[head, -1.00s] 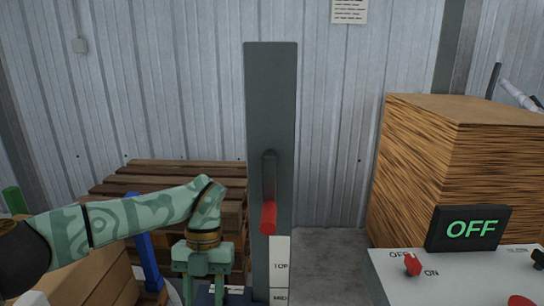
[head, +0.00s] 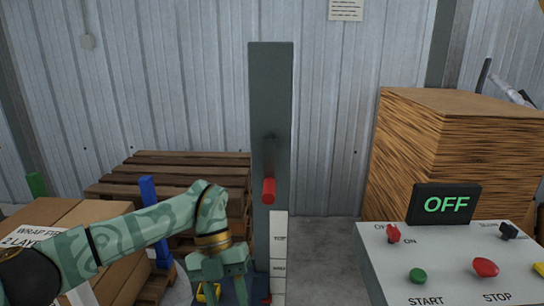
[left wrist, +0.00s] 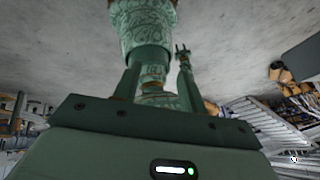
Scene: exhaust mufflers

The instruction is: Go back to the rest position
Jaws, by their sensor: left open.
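My left arm comes in from the left in the head view and bends down at the wrist. Its green gripper (head: 221,287) points down, open and seemingly empty, just left of the tall grey post (head: 270,100). The lower fingers are near the frame's bottom edge. A small forked shape beside the right-hand finger is too small to identify. I cannot make out my right gripper.
The post carries a red-handled lever (head: 268,190) and a white label strip. A control box (head: 450,270) with knobs, buttons and an OFF display (head: 446,204) stands at right before a cardboard stack (head: 450,150). Pallets (head: 170,175) and a carton (head: 50,215) are left.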

